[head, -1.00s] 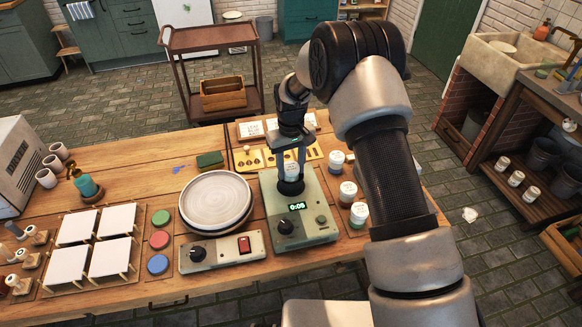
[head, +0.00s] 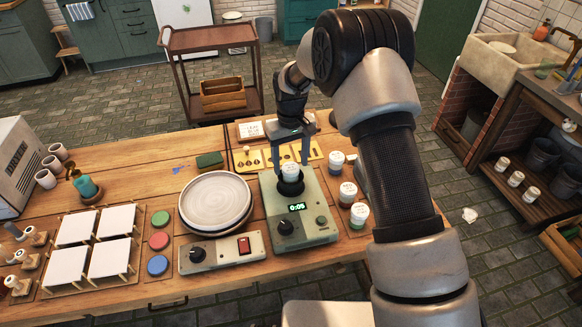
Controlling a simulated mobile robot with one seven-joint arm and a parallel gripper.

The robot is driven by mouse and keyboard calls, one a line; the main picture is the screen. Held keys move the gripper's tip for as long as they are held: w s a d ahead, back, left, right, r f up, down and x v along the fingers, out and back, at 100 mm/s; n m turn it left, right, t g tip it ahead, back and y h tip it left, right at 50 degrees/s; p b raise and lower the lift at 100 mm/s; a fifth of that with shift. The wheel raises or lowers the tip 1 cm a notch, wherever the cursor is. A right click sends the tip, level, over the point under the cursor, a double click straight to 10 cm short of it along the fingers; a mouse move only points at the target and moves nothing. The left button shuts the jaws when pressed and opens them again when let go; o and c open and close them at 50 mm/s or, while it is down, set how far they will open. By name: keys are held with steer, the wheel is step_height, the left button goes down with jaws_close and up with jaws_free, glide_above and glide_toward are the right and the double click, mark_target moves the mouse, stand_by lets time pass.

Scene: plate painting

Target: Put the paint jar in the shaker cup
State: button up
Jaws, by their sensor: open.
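The paint jar (head: 290,171), small with a white lid, stands in the black shaker cup (head: 291,187) on top of the grey-green shaker (head: 301,222). Its lower part is hidden by the cup. My gripper (head: 292,160) is above and just behind the jar, pointing down. Its fingers are spread apart to either side of the lid, and it is open and empty.
Several other lidded jars (head: 348,191) stand close to the right of the shaker. A round plate (head: 215,200) sits on a wheel to the left, behind a control box (head: 222,254). A green sponge (head: 209,160) lies farther back.

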step_height(320, 180, up, 9)
step_height(320, 180, up, 9)
steer(key=t, duration=0.1)
glide_above(291, 168)
steer(key=s+d, duration=0.3)
steer(key=d, duration=0.1)
steer(key=s+d+r+m+t, duration=0.2)
steer(key=s+d+r, duration=0.4)
steer(key=s+r, duration=0.4)
steer(key=s+d+m+t, duration=0.1)
steer(key=s+d, duration=0.2)
steer(key=s, duration=0.6)
steer(key=s+d+m+t, duration=0.1)
steer(key=s+d+m, duration=0.1)
steer(key=s, duration=0.7)
steer(key=shift+s+d+r+t, duration=0.3)
steer(key=shift+d+r, duration=0.15)
steer(key=shift+d, duration=0.4)
